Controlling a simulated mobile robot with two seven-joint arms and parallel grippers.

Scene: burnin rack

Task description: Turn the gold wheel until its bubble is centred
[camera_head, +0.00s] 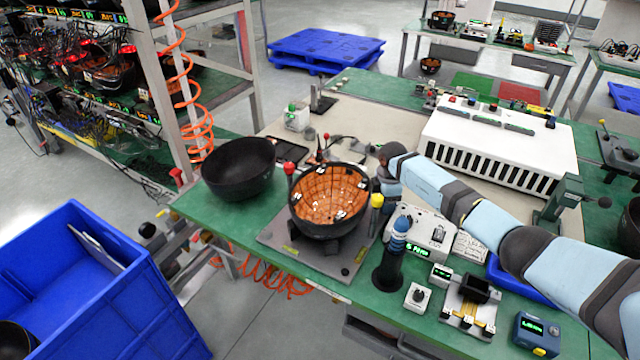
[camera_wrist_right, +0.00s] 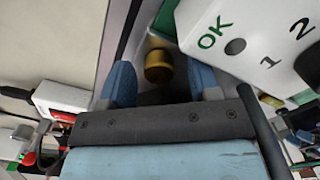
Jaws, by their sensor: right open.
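The gold wheel (camera_head: 377,200) is a small yellow knob at the right of the dark bowl fixture. In the right wrist view the gold wheel (camera_wrist_right: 158,66) lies between my two blue fingertips. My right gripper (camera_wrist_right: 162,82) is open, with a finger on each side of the wheel and gaps visible. In the head view my right gripper (camera_head: 379,182) comes in just behind the wheel, partly hidden by the bowl rim. The dark bowl with an orange, white-marked inside (camera_head: 330,195) stands on a grey plate (camera_head: 345,262). I cannot make out a bubble. My left gripper is not in view.
A red knob (camera_head: 290,168) stands left of the orange-lined bowl. A black empty bowl (camera_head: 238,168) is further left. A white box with a green display (camera_head: 425,235) and a blue-topped post (camera_head: 393,258) crowd the right side. A blue crate (camera_head: 110,290) stands at lower left.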

